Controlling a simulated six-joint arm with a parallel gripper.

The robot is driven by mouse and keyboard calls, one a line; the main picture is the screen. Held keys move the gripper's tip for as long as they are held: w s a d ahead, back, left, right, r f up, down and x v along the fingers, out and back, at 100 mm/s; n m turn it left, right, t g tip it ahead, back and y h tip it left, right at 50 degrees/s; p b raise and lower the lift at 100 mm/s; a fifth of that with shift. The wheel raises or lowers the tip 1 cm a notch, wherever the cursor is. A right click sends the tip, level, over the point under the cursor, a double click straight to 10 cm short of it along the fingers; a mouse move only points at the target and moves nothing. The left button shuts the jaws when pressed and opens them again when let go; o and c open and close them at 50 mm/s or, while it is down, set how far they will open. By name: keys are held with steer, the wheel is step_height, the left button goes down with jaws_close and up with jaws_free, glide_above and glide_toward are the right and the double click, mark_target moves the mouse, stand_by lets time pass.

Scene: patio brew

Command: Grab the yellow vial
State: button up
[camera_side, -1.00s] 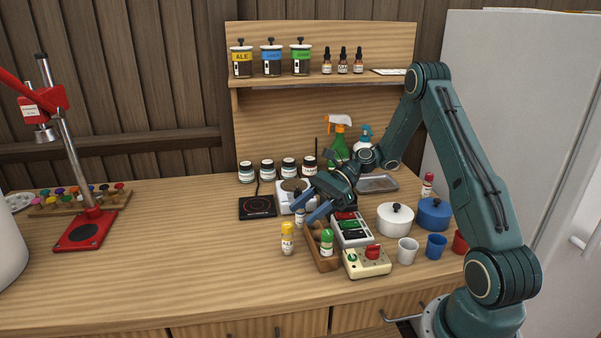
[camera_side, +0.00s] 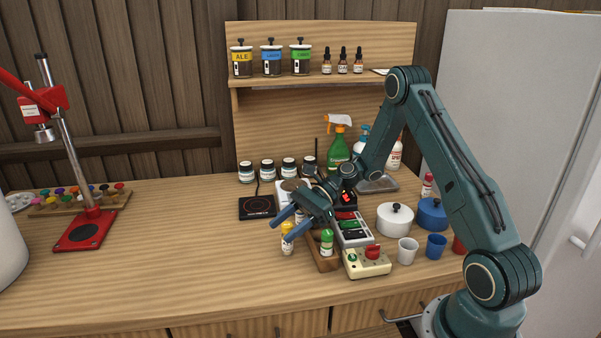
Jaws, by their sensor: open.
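The yellow vial (camera_side: 287,246) stands upright on the wooden worktop, left of a small wooden tray (camera_side: 324,264). It has a yellow cap and a pale label. My gripper (camera_side: 280,228) is open and empty, with its blue fingers pointing left and down. The fingers show just above and around the vial's cap in this view, and one finger partly covers the top of the vial. I cannot tell whether they touch it. A green-capped vial (camera_side: 327,243) stands in the wooden tray just to the right.
A control box with a red knob (camera_side: 373,252), a white pot (camera_side: 395,219) and cups (camera_side: 408,250) stand to the right. A black hot plate (camera_side: 257,207) lies behind on the left. The worktop left of the yellow vial is clear up to the red stand (camera_side: 85,230).

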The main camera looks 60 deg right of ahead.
stand_by(0.4)
steer(key=c, duration=1.1)
steer(key=shift+o, duration=0.2)
steer(key=shift+r, duration=0.15)
steer(key=shift+r, duration=4.9)
